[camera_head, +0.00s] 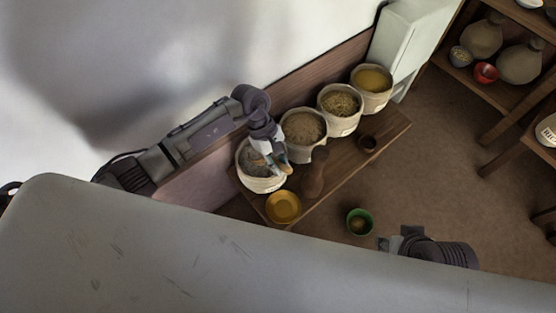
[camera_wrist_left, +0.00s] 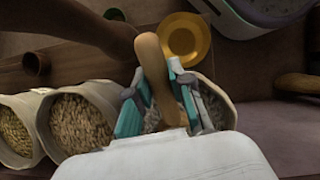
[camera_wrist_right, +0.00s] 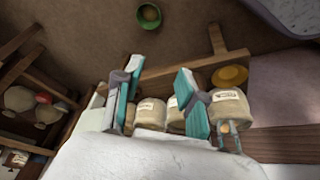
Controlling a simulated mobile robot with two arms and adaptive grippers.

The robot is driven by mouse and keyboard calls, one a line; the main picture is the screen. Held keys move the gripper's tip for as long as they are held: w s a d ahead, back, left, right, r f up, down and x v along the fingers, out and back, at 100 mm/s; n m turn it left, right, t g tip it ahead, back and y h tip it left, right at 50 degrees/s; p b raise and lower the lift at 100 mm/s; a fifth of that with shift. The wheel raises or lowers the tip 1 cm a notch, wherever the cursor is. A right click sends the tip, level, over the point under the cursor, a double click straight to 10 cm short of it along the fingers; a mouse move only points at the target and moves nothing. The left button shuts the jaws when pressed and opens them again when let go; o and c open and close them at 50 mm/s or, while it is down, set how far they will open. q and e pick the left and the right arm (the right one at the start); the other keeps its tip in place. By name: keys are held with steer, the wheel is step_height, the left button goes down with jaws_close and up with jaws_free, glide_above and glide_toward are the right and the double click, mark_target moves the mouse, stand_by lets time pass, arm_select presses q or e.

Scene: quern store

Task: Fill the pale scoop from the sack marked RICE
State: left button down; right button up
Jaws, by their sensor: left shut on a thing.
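My left gripper (camera_head: 276,166) is over the nearest sack (camera_head: 262,184) in the bench row, which holds greyish contents. In the left wrist view its fingers (camera_wrist_left: 158,100) are shut on a tan handle, seemingly that of the pale scoop (camera_wrist_left: 150,58). The scoop's bowl is hidden, so its contents cannot be told. My right gripper (camera_wrist_right: 157,92) is open and empty, away from the bench. The bench sacks carry labels too small to read. A pale container (camera_head: 547,130) at the right edge has a label that seems to begin "RIC".
More sacks stand along the bench: brown (camera_head: 303,128), tan (camera_head: 340,102) and yellow contents (camera_head: 371,80). A yellow bowl (camera_head: 283,207), a dark brown wooden object (camera_head: 314,176) and a small dark cup (camera_head: 368,143) share the bench. A green bowl (camera_head: 359,222) is before it.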

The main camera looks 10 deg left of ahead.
mark_target(285, 166)
arm_select(q)
steer(key=shift+s+d+r+t+y+p, duration=0.1)
steer(key=shift+s+d+t+y+p, duration=0.25)
steer(key=shift+d+y+p, duration=0.2)
steer(key=shift+s+d+t+y, duration=0.1)
steer(key=shift+d+t+y, duration=0.15)
steer(key=shift+y, duration=0.2)
steer(key=shift+s+d+f+t+y+p, duration=0.15)
steer(key=shift+f+t+y+p, duration=0.1)
steer(key=shift+t+y+p, duration=0.4)
steer(key=shift+r+y, duration=0.25)
steer(key=shift+r, duration=0.2)
steer(key=shift+r+p, duration=0.9)
steer(key=shift+p, duration=0.1)
steer(key=shift+r+p, duration=0.55)
steer(key=shift+r, duration=0.1)
steer(key=shift+r+y+p, duration=0.4)
steer(key=shift+r, duration=0.1)
arm_select(e)
step_height(285, 166, down, 13)
steer(key=g, duration=0.1)
steer(key=shift+g, duration=0.3)
